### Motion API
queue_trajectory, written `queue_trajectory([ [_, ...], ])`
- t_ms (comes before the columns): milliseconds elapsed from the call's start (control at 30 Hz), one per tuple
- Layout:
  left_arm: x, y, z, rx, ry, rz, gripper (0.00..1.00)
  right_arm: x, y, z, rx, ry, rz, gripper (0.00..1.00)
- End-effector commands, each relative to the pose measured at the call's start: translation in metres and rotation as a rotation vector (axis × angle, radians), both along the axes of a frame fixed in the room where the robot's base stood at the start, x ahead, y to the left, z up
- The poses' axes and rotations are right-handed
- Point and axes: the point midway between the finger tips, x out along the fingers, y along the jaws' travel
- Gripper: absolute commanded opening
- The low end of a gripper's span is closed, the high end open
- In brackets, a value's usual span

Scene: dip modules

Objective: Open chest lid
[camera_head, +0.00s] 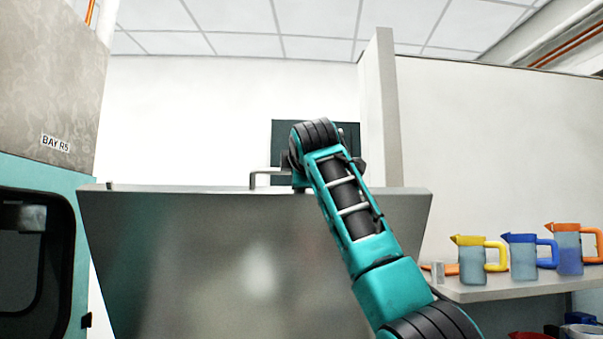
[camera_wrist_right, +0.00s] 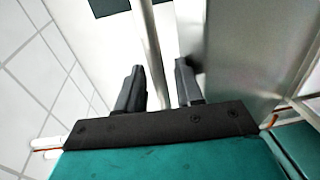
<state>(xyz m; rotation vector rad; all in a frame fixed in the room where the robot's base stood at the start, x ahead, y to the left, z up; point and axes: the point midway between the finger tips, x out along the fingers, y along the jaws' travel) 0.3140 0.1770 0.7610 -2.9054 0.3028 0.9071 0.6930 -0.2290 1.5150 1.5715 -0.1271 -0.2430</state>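A wide grey metal panel (camera_head: 240,260), which looks like the chest lid, stands steeply raised in the lower middle of the head view. The chest body below it is not in view. A thin bar handle (camera_head: 262,175) rises at its top edge. My right arm reaches up across the panel to this handle, and its gripper is hidden there behind the wrist. The lid's metal face (camera_wrist_right: 228,45) is beside the right finger. My left gripper is out of view.
A shelf (camera_head: 500,291) at the right holds pitchers with yellow (camera_head: 471,262), blue (camera_head: 522,258) and orange (camera_head: 568,250) tops. A teal and grey cabinet (camera_head: 60,180) marked BAY R5 stands at the left. A white partition (camera_head: 380,110) rises behind the panel.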

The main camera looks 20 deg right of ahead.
Motion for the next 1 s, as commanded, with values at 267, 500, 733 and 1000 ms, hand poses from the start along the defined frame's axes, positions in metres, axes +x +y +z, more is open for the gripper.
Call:
queue_trajectory([
  [267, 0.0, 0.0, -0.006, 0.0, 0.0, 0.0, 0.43, -0.008, 0.002, -0.002, 0.0, 0.002, 0.0, 0.38],
  [500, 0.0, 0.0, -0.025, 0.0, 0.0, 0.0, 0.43, -0.05, 0.012, 0.0, 0.0, -0.004, 0.002, 0.38],
  [733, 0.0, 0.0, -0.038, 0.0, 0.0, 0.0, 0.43, -0.098, 0.024, 0.006, -0.001, -0.004, 0.001, 0.38],
  [1000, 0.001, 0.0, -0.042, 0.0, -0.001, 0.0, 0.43, -0.124, 0.03, 0.009, 0.0, -0.001, 0.0, 0.38],
])
